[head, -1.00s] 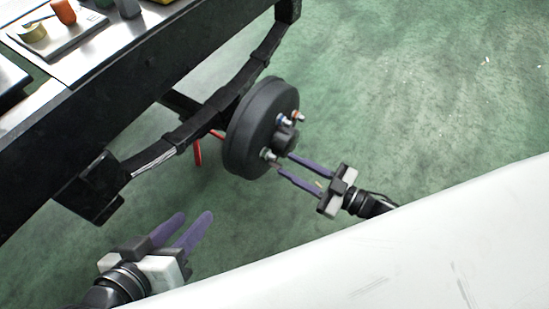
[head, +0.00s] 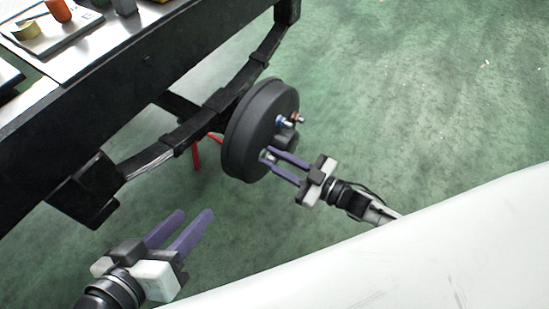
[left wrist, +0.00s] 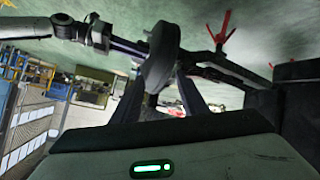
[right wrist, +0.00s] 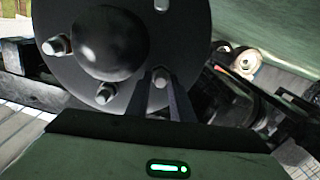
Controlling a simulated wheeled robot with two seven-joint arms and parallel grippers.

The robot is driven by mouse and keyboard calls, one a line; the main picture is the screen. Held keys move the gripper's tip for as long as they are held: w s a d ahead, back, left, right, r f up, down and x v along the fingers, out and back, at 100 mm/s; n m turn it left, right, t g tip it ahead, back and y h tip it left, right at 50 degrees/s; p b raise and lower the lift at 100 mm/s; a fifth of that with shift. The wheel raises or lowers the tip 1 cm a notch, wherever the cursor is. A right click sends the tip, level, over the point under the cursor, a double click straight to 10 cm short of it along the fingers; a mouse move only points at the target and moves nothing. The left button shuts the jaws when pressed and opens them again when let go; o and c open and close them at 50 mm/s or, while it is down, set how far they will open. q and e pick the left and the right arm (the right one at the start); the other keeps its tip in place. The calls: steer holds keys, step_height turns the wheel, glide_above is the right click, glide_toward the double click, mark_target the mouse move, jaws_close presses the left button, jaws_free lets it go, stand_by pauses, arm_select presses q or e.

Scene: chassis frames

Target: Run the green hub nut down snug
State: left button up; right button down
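The round black hub drum (head: 250,135) hangs on the dark axle. Studs stand out of its face around a domed centre cap (right wrist: 110,42). My right gripper (head: 268,155) reaches the lowest stud in the head view, one fingertip on each side of the hub nut there. In the right wrist view this nut (right wrist: 160,79) sits close between both fingers, which look shut on it. Its green colour hardly shows. A blue nut (head: 281,120) and a reddish nut (head: 293,118) sit on other studs. My left gripper (head: 192,222) is open and empty, low and away from the hub.
A dark bench or chassis rail (head: 150,62) runs along the upper left, with a tray (head: 50,35) and small parts on top. A leaf-spring-like beam (head: 205,120) passes behind the drum. A red stand (head: 196,152) is below. The green floor (head: 420,90) on the right is clear.

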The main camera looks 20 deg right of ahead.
arm_select(q)
steer(key=shift+r, duration=0.15)
arm_select(e)
steer(key=shift+m, duration=0.3)
steer(key=shift+m+p, duration=0.5)
steer(key=shift+m, duration=0.1)
steer(key=shift+d+m+p, duration=0.1)
steer(key=shift+m+p, duration=0.3)
steer(key=shift+m, duration=1.8)
arm_select(q)
steer(key=shift+s+a+f+g+y, duration=0.15)
steer(key=shift+a+f+y, duration=0.15)
steer(key=shift+f, duration=0.25)
steer(key=shift+w+a+f+g+y, duration=0.15)
steer(key=shift+a+f+y, duration=0.15)
steer(key=shift+f, duration=0.2)
arm_select(e)
steer(key=shift+d+f+m, duration=0.1)
steer(key=shift+m, duration=0.7)
arm_select(q)
steer(key=shift+s, duration=0.1)
arm_select(e)
steer(key=c, duration=1.8)
jaws_free()
